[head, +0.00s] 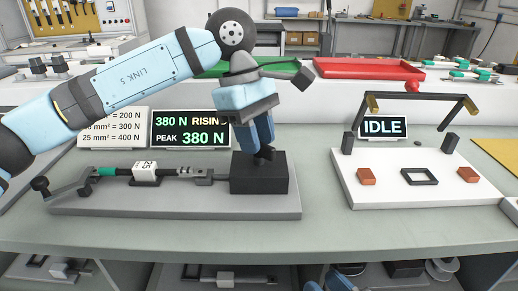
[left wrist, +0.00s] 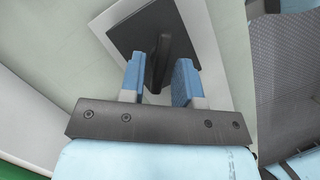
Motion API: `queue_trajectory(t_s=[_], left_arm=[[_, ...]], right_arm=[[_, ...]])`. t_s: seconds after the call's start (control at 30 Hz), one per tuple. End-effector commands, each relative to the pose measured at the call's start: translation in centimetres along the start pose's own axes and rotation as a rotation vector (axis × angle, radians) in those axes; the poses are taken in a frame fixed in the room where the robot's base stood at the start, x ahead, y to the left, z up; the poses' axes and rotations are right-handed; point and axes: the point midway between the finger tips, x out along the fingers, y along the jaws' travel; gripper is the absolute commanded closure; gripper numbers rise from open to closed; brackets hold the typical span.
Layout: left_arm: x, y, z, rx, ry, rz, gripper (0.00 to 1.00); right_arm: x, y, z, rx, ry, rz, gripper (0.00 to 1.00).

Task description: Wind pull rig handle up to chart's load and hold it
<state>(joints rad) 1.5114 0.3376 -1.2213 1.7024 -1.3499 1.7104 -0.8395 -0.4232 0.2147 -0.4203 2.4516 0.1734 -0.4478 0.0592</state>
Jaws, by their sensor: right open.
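The pull rig is a grey base (head: 120,205) with a black block (head: 258,178) at its right end. The cable sample with a white tag reading 25 (head: 145,172) lies in line with the block. The rig's display (head: 190,128) reads 380 N RISING, PEAK 380 N. The chart (head: 112,128) is partly hidden by my left arm; its bottom line reads 25 mm² = 400 N. My right gripper (head: 328,284) shows only partly at the bottom edge, open.
A green tray (head: 270,68) and a red tray (head: 368,70) stand behind. The front strip of the bench (head: 250,233) is clear.

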Motion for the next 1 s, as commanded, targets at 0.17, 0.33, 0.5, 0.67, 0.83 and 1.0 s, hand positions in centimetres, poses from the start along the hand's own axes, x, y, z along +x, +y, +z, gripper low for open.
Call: queue_trajectory(t_s=[0.17, 0.33, 0.5, 0.67, 0.83, 1.0], left_arm=[[0.0, 0.0, 0.0, 0.0, 0.0, 0.0, 0.7], [-0.3, 0.0, 0.1, 0.0, 0.0, 0.001, 0.7], [-1.5, 0.0, 0.5, 0.0, 0.0, 0.001, 0.7], [-2.8, 0.0, 0.9, 0.001, -0.001, 0.001, 0.7], [-4.1, 0.0, 1.3, 0.001, -0.001, 0.0, 0.7], [-5.4, 0.0, 1.7, 0.0, 0.0, 0.0, 0.7]], right_arm=[[0.0, 0.0, 0.0, 0.0, 0.0, 0.0, 0.57], [0.0, -0.1, -0.3, -0.001, 0.003, 0.0, 0.57], [0.0, -0.2, -1.1, -0.001, 0.002, 0.0, 0.57], [-0.1, -0.4, -1.7, -0.001, 0.001, 0.0, 0.57], [-0.1, -0.5, -2.5, -0.001, 0.0, 0.0, 0.57], [-0.1, -0.7, -3.2, -0.001, 0.0, 0.0, 0.57]])
